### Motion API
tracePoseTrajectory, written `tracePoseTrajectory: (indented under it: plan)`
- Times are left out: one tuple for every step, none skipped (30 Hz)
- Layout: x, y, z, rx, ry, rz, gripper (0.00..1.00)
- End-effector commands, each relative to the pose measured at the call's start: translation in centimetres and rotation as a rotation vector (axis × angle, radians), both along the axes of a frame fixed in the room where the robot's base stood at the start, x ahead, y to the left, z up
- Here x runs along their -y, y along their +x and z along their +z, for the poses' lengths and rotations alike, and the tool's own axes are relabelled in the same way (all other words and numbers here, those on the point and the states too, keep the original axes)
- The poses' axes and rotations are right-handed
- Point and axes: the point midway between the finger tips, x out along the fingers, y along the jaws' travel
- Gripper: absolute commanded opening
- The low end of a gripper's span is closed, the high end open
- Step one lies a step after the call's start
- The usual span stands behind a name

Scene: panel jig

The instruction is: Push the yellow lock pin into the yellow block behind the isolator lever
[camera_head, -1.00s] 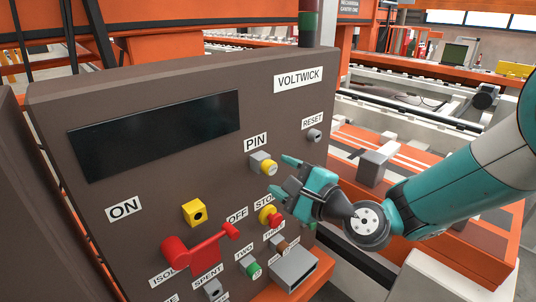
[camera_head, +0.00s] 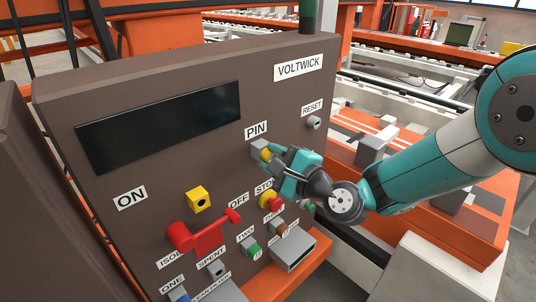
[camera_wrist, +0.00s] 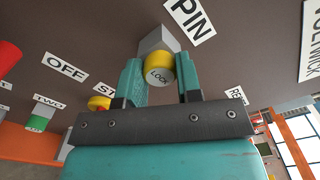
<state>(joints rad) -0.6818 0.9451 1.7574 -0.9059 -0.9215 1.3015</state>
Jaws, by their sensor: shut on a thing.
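The yellow lock pin (camera_wrist: 160,73), its round end marked LOCK, sits in a grey holder (camera_wrist: 158,40) under the PIN label. In the head view the pin (camera_head: 265,155) shows just at the fingertips. My gripper (camera_head: 272,158) is shut on the pin, with one teal finger on each side of it in the wrist view (camera_wrist: 160,82). The yellow block (camera_head: 199,200) with a dark hole is to the lower left on the panel. The red isolator lever (camera_head: 205,234) is just below the block, its handle pointing right toward the OFF label.
A red and yellow stop button (camera_head: 270,200) is close below my gripper. A green button (camera_head: 250,247) and a grey box (camera_head: 294,250) stick out lower on the panel. A dark screen (camera_head: 158,128) lies at upper left. The RESET switch (camera_head: 314,122) is to the upper right.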

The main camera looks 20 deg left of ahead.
Motion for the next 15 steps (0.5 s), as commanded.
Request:
tracePoseTrajectory:
  plan:
    - [0.01,-0.04,-0.05,0.000,-0.001,0.000,0.04]
    - [0.01,-0.04,-0.06,-0.001,-0.002,0.001,0.04]
    - [0.03,-0.04,-0.07,-0.002,-0.001,0.001,0.04]
    - [0.04,-0.05,-0.07,-0.002,-0.001,0.001,0.04]
    - [0.05,-0.06,-0.07,-0.002,-0.001,0.001,0.04]
    - [0.09,-0.07,-0.09,-0.001,0.000,0.001,0.04]
    - [0.13,-0.08,-0.09,-0.001,0.000,0.001,0.04]
    - [0.17,-0.09,-0.09,-0.001,0.000,0.001,0.04]
    - [0.22,-0.11,-0.09,-0.001,0.000,0.001,0.04]
    - [0.26,-0.13,-0.09,-0.001,0.000,0.001,0.04]
    - [0.30,-0.15,-0.10,-0.001,0.000,0.001,0.04]
    - [0.37,-0.18,-0.10,0.000,-0.001,0.000,0.04]
    - [0.42,-0.19,-0.09,0.000,-0.001,0.000,0.04]
    - [0.46,-0.21,-0.09,0.000,-0.001,0.000,0.04]
    - [0.52,-0.23,-0.08,0.000,-0.001,0.000,0.04]
